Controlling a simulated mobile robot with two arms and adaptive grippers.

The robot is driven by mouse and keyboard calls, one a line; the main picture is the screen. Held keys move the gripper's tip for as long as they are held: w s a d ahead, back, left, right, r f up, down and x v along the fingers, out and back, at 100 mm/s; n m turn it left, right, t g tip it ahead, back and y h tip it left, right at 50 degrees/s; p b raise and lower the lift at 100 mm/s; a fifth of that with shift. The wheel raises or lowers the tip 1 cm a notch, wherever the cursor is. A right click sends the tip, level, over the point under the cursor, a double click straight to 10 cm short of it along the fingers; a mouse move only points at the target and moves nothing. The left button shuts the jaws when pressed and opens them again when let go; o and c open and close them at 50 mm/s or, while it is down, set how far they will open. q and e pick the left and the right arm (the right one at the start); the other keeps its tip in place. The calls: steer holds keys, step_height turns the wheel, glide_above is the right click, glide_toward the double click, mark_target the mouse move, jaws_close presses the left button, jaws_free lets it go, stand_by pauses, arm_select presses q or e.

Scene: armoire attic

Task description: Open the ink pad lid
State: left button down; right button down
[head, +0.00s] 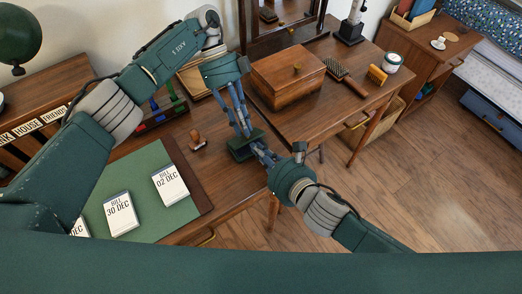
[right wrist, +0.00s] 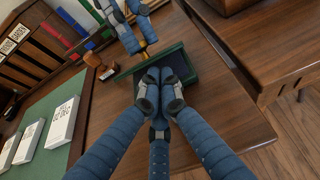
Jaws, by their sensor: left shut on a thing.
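The ink pad (head: 240,154) is a small dark green box near the right end of the desk. I cannot tell how far the lid is raised. My left gripper (head: 247,133) reaches down from above and is shut on the lid's edge; its fingers also show in the right wrist view (right wrist: 141,48). My right gripper (head: 264,152) is at the near right side of the pad, fingertips together (right wrist: 160,88), hiding part of it.
A wooden stamp (head: 197,141) stands left of the pad. A green desk mat (head: 145,200) holds bill cards (head: 120,214). The desk's front edge is close.

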steer(key=shift+w+a+r, duration=0.2)
steer(key=shift+w+r, duration=0.15)
steer(key=shift+r, duration=0.35)
